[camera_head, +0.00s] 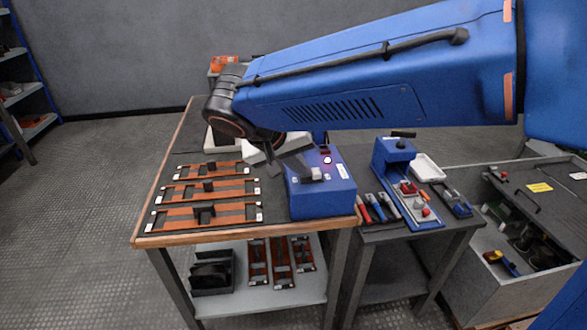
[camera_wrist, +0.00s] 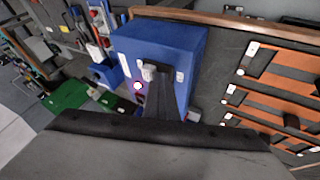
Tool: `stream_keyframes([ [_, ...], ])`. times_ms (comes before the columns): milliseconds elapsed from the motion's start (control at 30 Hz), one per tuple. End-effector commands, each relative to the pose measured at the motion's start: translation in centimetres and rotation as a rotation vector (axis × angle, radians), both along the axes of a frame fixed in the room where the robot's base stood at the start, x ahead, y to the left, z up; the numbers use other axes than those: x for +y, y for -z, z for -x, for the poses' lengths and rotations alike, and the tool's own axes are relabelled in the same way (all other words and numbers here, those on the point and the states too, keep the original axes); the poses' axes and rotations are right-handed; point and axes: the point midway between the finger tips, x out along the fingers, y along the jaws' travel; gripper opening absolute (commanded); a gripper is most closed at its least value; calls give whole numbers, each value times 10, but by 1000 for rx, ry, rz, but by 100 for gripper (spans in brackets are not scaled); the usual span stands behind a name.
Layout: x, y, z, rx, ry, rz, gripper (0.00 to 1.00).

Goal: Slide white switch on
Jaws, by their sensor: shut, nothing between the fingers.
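A blue box (camera_head: 322,198) stands at the right end of the wooden-edged workbench. It also shows in the wrist view (camera_wrist: 190,42). On its face sits a white switch (camera_wrist: 149,72) between two small white plates; in the head view the switch (camera_head: 317,174) is partly behind my fingers. A lit round lamp (camera_head: 327,160) is close by on the box and glows pinkish white in the wrist view (camera_wrist: 138,86). My gripper (camera_head: 304,171) is shut and empty, with its fingertips (camera_wrist: 160,82) right at the switch. I cannot tell whether they touch it.
Several orange-and-black strips (camera_head: 208,189) lie on the bench left of the box. A lower side table (camera_head: 400,234) at the right holds red and blue tools, a blue stand (camera_head: 393,155) and a white tray (camera_head: 428,167). A grey open bin (camera_head: 490,285) stands farther right.

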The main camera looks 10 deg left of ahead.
Motion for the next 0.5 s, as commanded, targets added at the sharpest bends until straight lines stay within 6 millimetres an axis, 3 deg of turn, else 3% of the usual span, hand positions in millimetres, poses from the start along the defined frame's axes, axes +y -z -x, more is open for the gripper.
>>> stream_keyframes([
  [333, -2, -2, 0, -1, 5, 7, 0],
  [500, 5, -17, 9, -2, 2, 5, 0],
])
